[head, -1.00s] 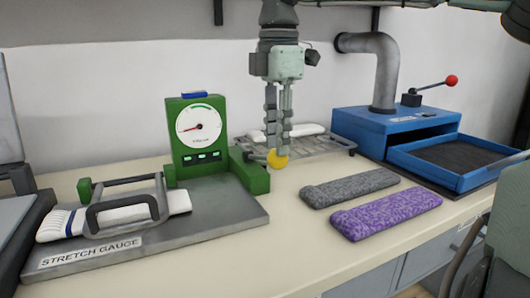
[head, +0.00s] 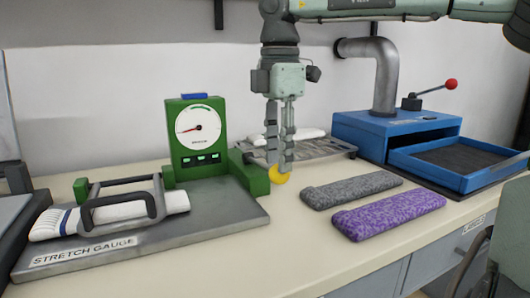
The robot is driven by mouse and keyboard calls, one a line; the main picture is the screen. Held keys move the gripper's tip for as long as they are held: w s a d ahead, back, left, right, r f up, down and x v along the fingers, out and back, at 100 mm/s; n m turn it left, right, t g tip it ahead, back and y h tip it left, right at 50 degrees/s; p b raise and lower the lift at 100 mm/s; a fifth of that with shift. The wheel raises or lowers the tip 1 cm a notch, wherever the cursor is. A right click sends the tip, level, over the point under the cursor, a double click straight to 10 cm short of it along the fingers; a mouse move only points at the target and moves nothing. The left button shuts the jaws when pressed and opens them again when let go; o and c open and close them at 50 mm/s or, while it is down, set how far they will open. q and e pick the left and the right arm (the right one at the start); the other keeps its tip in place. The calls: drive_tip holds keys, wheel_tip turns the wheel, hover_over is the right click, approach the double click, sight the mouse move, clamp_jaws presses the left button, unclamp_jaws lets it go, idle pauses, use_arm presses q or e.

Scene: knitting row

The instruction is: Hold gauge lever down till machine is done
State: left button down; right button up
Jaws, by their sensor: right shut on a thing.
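The stretch gauge is a grey base plate (head: 215,220) with a green dial box (head: 197,140). Its needle points left, and small green lights show below the dial. A white knitted piece with blue stripes (head: 115,213) lies under the dark frame handles on the plate. My left gripper is not in view.
A grey knitted piece (head: 350,190) and a purple one (head: 388,216) lie right of the lever. A wire rack (head: 325,149) with a white piece stands behind my gripper. A blue machine (head: 395,135) with a red-knobbed handle (head: 450,84) stands at the back right.

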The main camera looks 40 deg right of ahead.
drive_tip(key=shift+f+b, duration=0.85)
drive_tip(key=shift+f, duration=0.25)
drive_tip(key=shift+r, duration=0.15)
idle(1.1)
drive_tip(key=shift+w+r+p, duration=0.1)
drive_tip(key=shift+r+p, duration=2.4)
drive_tip(key=shift+r, duration=0.55)
wheel_tip(320, 180, up, 7)
drive_tip(key=p, duration=0.4)
drive_tip(key=shift+p, duration=0.3)
drive_tip(key=shift+f, duration=0.2)
